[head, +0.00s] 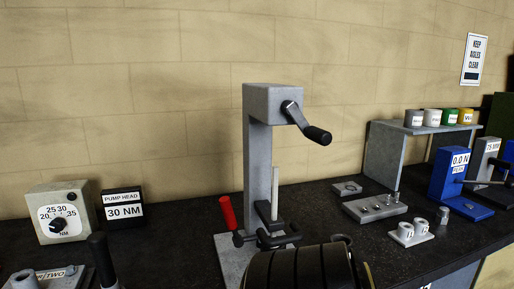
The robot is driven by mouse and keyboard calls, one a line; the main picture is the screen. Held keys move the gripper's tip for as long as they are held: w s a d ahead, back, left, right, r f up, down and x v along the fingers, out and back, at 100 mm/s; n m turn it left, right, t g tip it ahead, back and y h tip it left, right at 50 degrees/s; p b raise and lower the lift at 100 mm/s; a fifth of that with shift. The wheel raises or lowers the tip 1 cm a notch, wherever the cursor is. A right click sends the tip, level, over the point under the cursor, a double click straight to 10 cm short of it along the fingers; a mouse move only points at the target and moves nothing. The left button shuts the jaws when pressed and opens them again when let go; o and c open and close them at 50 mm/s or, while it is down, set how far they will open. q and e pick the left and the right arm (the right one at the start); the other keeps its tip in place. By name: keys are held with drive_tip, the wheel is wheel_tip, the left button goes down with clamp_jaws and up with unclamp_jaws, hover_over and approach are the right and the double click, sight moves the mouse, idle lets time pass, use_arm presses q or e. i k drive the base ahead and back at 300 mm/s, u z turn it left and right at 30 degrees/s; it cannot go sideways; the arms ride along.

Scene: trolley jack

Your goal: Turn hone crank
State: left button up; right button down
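The crank is on the upper front of a grey upright stand (257,150). Its grey metal arm (297,115) slants down to the right and ends in a black handle grip (317,135). A thin light rod (275,190) stands upright below the stand's head. A red-handled lever (228,212) and dark clamp-like parts (268,238) are at the stand's base plate (232,258). No label on the stand is readable. Neither of my grippers shows in the head view, and nothing is seen touching the crank.
A dial box (61,212) and a "PUMP HEAD 30 NM" box (123,208) are at left. At right are a grey block with pins (374,208), a shelf with cups (415,128) and a blue gauge (455,175).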

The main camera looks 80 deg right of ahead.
sight(322, 137)
drive_tip(key=k, duration=0.45)
drive_tip(key=z, duration=0.8)
